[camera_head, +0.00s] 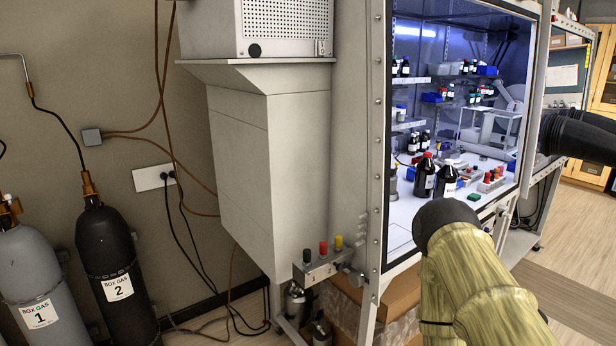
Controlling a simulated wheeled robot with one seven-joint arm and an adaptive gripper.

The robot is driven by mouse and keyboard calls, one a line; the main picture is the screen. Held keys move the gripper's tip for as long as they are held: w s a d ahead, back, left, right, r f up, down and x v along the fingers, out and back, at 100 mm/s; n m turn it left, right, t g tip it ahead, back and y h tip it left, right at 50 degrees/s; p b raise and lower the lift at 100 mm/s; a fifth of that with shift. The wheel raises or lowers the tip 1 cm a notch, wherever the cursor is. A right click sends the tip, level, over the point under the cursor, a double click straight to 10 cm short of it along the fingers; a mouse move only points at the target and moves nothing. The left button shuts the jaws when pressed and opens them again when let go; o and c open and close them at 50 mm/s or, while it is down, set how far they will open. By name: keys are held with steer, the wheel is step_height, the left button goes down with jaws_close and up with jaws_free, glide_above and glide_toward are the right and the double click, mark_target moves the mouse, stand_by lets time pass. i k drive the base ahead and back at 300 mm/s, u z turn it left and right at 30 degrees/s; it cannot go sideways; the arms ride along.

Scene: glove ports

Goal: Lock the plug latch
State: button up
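I cannot make out a plug or a plug latch in this view. A dark rounded cap or ring (446,214) sits in front of the lower edge of the glovebox window. A wrinkled yellowish sleeve (478,290) runs from it to the bottom right, with a dark band around it. A black sleeve-like part (582,138) sticks out at the right edge, by the window's far side. No gripper fingers show, so I cannot place my gripper against anything.
The lit glovebox (376,130) holds bottles and shelves. A small valve block (322,268) with red, black and yellow knobs is at its lower left corner. Grey (38,275) and black (112,262) gas cylinders stand at left. Wooden floor (575,250) is open at right.

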mark_target(332, 261)
steer(key=u, duration=1.05)
steer(key=k, duration=0.7)
steer(key=z, duration=1.1)
steer(key=i, duration=0.5)
steer(key=u, duration=0.05)
